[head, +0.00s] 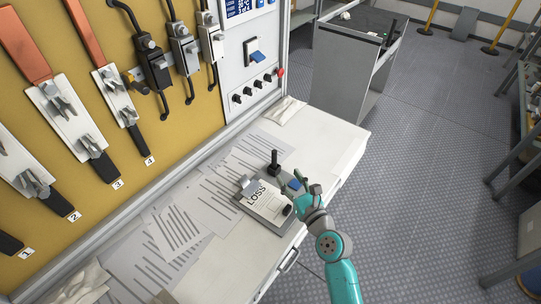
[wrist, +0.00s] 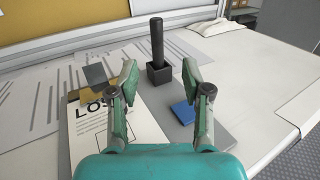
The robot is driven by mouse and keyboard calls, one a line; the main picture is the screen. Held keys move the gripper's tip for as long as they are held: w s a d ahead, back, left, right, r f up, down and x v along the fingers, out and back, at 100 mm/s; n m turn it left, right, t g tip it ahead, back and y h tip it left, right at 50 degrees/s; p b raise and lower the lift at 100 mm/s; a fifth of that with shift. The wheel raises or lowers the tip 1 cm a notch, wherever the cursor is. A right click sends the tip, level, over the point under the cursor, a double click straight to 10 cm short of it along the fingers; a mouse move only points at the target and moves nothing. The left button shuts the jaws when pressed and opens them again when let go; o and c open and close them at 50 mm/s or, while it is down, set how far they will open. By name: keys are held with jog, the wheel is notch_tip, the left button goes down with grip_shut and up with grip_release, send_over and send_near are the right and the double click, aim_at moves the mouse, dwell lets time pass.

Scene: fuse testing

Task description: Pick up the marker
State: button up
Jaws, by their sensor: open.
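My gripper (wrist: 160,82) is open and empty. Its two fingers point toward the holder, with the marker beyond the fingertips and between them in the wrist view. In the head view my gripper (head: 299,187) is over the right side of the clipboard, near the marker but apart from it.
A grey clipboard (head: 250,207) with a "LOSS" sheet (head: 264,198) lies beneath my gripper. A blue block (wrist: 183,113) lies at its right. Loose papers (head: 180,225) cover the bench's left and back. A yellow fuse panel (head: 75,150) rises behind.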

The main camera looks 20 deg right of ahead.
aim_at(276, 159)
jog(key=w, duration=0.3)
jog(key=w+a, duration=0.1)
jog(key=w, duration=0.2)
jog(key=w+a, duration=0.1)
jog(key=w, duration=0.2)
jog(key=shift+w+r, duration=0.2)
jog(key=shift+w, duration=0.2)
grip_shut()
